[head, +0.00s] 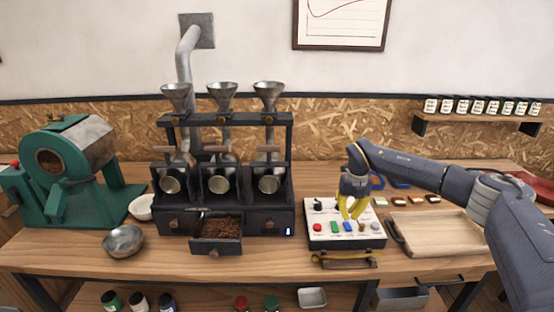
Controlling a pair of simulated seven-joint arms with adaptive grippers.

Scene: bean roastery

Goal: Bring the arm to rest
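My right arm comes in from the right edge, bent at the elbow, and reaches over the bench. Its gripper (352,211) has yellow fingers that point down over the white control box (322,238). The fingertips look a little apart, with nothing visible between them. They are close above the box's coloured buttons; I cannot tell whether they touch it. The fingers hide part of the box's top. My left arm and gripper are not in view.
Right of the box is a wooden tray (438,257). Left of it stands a dark rack with three funnels (222,90) and an open drawer of beans (220,229). A green roaster (66,205) and a metal bowl (124,241) are at the left. A shelf of small jars (480,105) hangs at the right.

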